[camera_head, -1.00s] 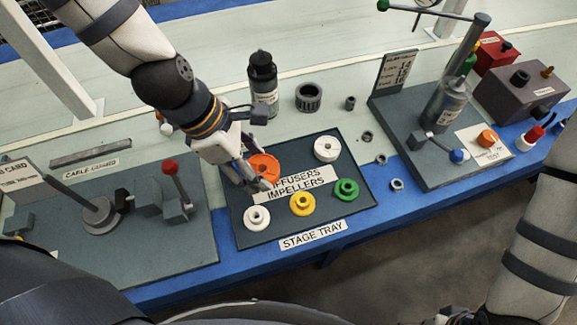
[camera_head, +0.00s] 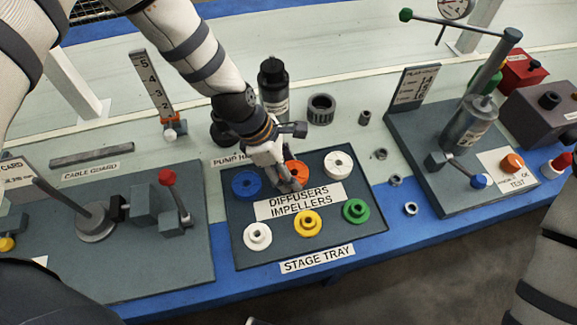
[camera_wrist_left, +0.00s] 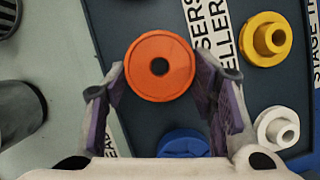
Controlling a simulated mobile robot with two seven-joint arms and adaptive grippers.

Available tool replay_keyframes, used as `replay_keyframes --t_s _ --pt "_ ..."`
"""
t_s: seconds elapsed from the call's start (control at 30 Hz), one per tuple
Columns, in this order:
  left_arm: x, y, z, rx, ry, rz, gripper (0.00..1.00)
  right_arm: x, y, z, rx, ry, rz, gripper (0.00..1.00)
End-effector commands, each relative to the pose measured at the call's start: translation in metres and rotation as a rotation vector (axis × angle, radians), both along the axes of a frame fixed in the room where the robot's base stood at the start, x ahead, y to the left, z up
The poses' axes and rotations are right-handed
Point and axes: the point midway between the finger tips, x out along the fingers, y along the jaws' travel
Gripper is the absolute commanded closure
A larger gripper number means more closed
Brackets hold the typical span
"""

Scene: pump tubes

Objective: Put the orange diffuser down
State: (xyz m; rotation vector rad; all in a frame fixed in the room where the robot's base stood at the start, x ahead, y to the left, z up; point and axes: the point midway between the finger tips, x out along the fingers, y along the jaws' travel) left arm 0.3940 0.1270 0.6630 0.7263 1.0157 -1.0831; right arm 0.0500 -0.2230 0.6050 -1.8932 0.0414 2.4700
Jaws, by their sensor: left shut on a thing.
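The orange diffuser (camera_head: 297,172) is a round disc with a dark centre hole, over the back row of the stage tray (camera_head: 371,236). My left gripper (camera_head: 287,182) is shut on it; in the left wrist view the disc (camera_wrist_left: 145,83) sits between the two fingertips (camera_wrist_left: 160,75). I cannot tell whether its underside touches the tray. A blue diffuser (camera_head: 246,185) lies to its left and a white one (camera_head: 338,163) to its right. My gripper partly covers the orange disc in the head view. My right gripper is out of view.
White (camera_head: 257,236), yellow (camera_head: 307,223) and green (camera_head: 356,211) impellers stand along the tray's front. A black bottle (camera_head: 273,90) and a dark ring (camera_head: 321,108) stand behind. A press fixture (camera_head: 465,130) is at right, the cable guard board (camera_head: 100,265) at left.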

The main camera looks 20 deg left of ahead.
Motion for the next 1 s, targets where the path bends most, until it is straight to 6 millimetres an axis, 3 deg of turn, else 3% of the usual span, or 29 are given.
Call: replay_keyframes --t_s 0.07,0.1,0.17,0.53,0.8,1.0 --pt "-0.001 0.000 -0.004 0.000 0.002 0.000 0.95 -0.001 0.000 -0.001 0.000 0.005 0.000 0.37" --pt "-0.001 0.000 -0.003 -0.001 0.002 0.000 0.42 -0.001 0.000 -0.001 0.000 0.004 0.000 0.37" --pt "-0.001 0.000 -0.003 -0.001 0.002 0.000 0.28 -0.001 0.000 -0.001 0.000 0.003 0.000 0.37" --pt "0.000 0.001 0.006 0.000 -0.002 0.000 0.28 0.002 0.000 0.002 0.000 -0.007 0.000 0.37" --pt "-0.006 0.026 0.076 0.000 -0.015 0.003 0.28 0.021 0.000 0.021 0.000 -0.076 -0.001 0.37" --pt "-0.013 0.041 0.108 0.001 -0.008 0.001 0.28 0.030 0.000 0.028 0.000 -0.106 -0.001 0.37"
